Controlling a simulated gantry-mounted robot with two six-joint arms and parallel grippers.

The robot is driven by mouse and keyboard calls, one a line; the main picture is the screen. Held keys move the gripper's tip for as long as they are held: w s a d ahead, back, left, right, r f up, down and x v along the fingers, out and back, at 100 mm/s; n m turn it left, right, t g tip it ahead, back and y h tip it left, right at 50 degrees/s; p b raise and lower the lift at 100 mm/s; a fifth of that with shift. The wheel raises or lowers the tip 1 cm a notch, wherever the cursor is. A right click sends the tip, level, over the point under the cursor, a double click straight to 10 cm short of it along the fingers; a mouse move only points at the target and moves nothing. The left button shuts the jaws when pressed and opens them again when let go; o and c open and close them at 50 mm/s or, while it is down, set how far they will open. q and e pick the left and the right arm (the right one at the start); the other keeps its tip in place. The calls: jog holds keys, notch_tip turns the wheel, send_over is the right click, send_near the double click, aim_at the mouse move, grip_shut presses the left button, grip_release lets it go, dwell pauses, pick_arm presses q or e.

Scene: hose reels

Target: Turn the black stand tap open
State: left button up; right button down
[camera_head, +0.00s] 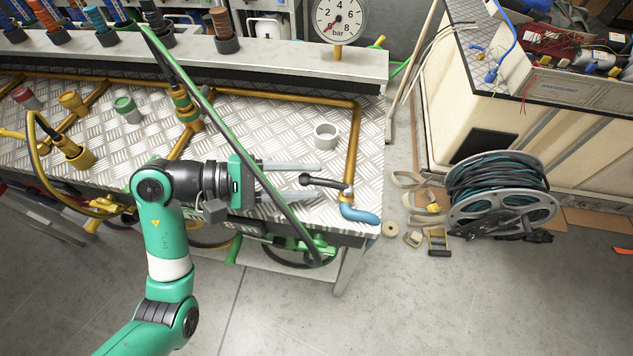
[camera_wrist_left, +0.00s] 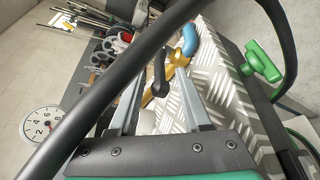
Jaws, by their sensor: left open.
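The stand tap has a black lever (camera_head: 322,182), a brass body (camera_head: 346,197) and a blue spout (camera_head: 362,215) at the bench's front right corner. The lever lies roughly level, pointing left from the body. My left gripper (camera_head: 319,184) is open, its two fingers reaching right on either side of the lever's free end. In the left wrist view the black lever (camera_wrist_left: 160,78) shows between the open fingertips, with the brass body (camera_wrist_left: 181,57) and blue spout (camera_wrist_left: 189,38) beyond. I cannot tell whether a finger touches the lever. My right gripper is out of view.
A black-and-green hose (camera_head: 262,193) crosses in front of my left gripper. A pressure gauge (camera_head: 339,18) stands at the back. A hose reel (camera_head: 500,190) and loose fittings lie on the floor at right.

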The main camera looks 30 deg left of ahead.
aim_at(326, 184)
pick_arm(q)
jog(key=shift+x, duration=1.2)
grip_shut()
dwell(0.5)
